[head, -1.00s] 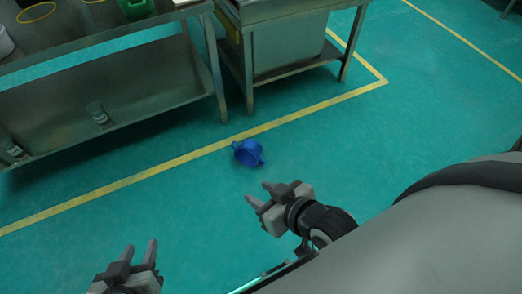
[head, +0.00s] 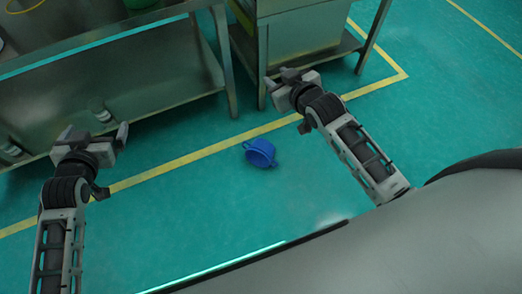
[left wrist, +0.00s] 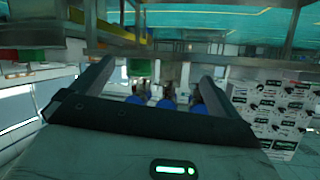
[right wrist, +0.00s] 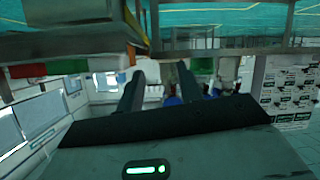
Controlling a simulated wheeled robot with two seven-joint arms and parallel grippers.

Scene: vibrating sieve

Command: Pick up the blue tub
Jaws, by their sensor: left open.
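The blue tub (head: 260,153) lies on the green floor in the head view, between my two arms and just on the near side of the yellow line. It looks tilted, with its open mouth partly visible and small handles at its sides. My left gripper (head: 97,133) is open and empty, raised well to the left of the tub. My right gripper (head: 279,78) is raised beyond the tub and slightly to its right, near the steel cabinet; its fingers stand apart and empty in the right wrist view (right wrist: 160,85). Neither gripper touches the tub.
A long steel table (head: 160,85) with a lower shelf stands at the back left. A steel cabinet (head: 300,40) on legs stands beside it. A green container (head: 140,3) sits on the table. The floor around the tub is clear.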

